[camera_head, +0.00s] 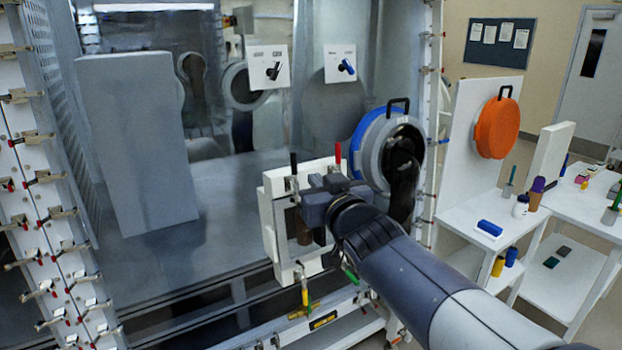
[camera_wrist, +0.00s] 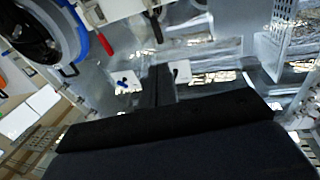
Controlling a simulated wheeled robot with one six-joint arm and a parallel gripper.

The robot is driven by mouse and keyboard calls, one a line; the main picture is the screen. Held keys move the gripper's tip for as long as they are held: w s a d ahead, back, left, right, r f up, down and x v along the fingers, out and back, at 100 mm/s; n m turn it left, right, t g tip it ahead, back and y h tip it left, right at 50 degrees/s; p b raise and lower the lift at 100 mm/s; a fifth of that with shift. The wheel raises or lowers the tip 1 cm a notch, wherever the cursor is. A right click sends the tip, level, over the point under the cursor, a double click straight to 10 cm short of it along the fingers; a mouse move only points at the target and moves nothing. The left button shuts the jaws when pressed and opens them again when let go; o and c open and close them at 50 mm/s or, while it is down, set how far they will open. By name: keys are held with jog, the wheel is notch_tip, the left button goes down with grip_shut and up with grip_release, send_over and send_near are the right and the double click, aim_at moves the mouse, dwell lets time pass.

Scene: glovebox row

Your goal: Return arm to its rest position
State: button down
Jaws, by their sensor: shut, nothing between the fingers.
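My arm reaches in from the lower right in the head view, and my gripper (camera_head: 318,190) is in front of a white frame (camera_head: 276,222) on the front of the glovebox. The arm's wrist hides part of that frame, and the fingertips are hard to make out there. In the wrist view the dark fingers of my gripper (camera_wrist: 160,84) are together, with nothing between them. I cannot tell whether the gripper touches the frame.
Red and black levers (camera_head: 338,156) stand above the frame. Clamps line the left post (camera_head: 45,178). A white side table (camera_head: 475,220) with small items is at right.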

jog(key=shift+v, duration=1.05)
jog(key=shift+r, duration=0.1)
